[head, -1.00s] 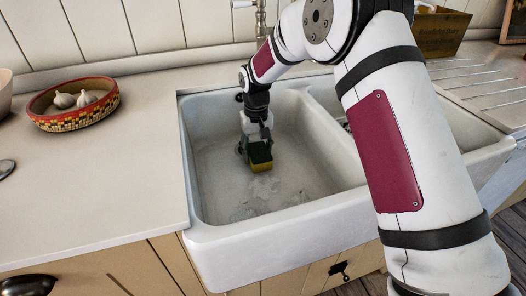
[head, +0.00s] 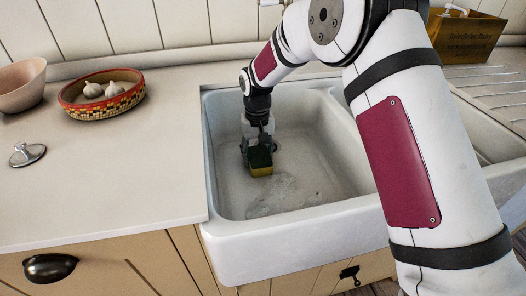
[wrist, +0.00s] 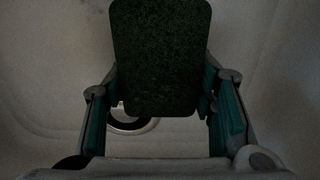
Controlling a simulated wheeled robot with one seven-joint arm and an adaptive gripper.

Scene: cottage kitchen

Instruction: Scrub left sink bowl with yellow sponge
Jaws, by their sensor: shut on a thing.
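The yellow sponge (head: 261,170) with a dark green scouring side is down inside the left sink bowl (head: 228,198). In the wrist view the sponge's green face (wrist: 160,60) fills the middle, between the two fingers of my gripper (wrist: 163,105). A round drain (wrist: 130,122) shows partly behind the sponge. Pale smudges (head: 272,192) lie on the bowl floor in front of the sponge. I cannot tell whether the sponge touches the bowl floor.
A patterned basket (head: 102,95) with garlic, a pinkish bowl (head: 22,88) and a metal lid-like object (head: 27,154) sit on the left counter (head: 120,185). A wooden box (head: 466,38) stands at the back right. My arm hides much of the right bowl.

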